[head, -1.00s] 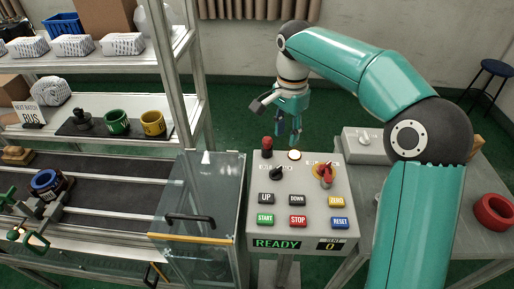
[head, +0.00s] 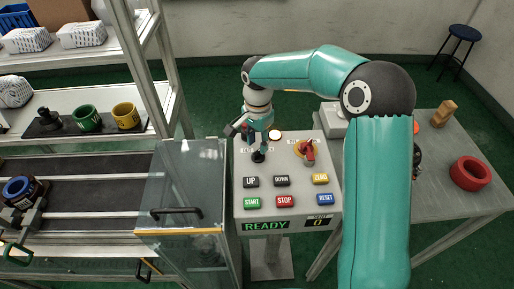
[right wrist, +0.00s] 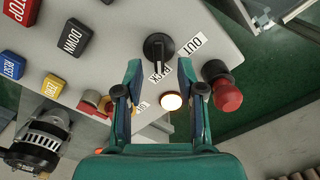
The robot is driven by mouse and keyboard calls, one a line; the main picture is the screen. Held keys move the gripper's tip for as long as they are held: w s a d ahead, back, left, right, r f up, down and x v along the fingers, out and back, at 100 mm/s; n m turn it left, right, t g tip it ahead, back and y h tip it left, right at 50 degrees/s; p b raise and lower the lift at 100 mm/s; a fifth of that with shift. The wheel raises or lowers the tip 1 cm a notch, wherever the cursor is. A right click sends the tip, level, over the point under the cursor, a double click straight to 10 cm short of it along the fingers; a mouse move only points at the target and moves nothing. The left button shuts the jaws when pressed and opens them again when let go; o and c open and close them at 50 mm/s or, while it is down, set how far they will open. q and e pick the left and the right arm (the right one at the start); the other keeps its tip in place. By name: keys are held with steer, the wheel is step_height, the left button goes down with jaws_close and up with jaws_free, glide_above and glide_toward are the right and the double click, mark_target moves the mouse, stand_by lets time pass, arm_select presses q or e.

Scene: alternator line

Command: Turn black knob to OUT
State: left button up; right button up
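The black knob (head: 259,156) sits at the top left of the grey control panel (head: 240,190). In the right wrist view the knob (right wrist: 158,47) has a white mark pointing down toward a partly hidden label (right wrist: 158,72). The OUT label (right wrist: 191,46) is right of the knob. My right gripper (head: 259,140) is over the knob in the head view. In the right wrist view my right gripper (right wrist: 160,80) is open, its fingers apart on either side below the knob, with nothing between the tips that I can see it grip. My left gripper does not show.
A red mushroom button (right wrist: 225,88) and a lit round button (right wrist: 171,102) are close beside the fingers. A red switch (head: 308,150) is at the panel's right. A glass guard (head: 185,185) stands left of the panel; a side table (head: 450,205) is at right.

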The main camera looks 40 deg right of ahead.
mark_target(258, 151)
steer(key=shift+f, duration=1.7)
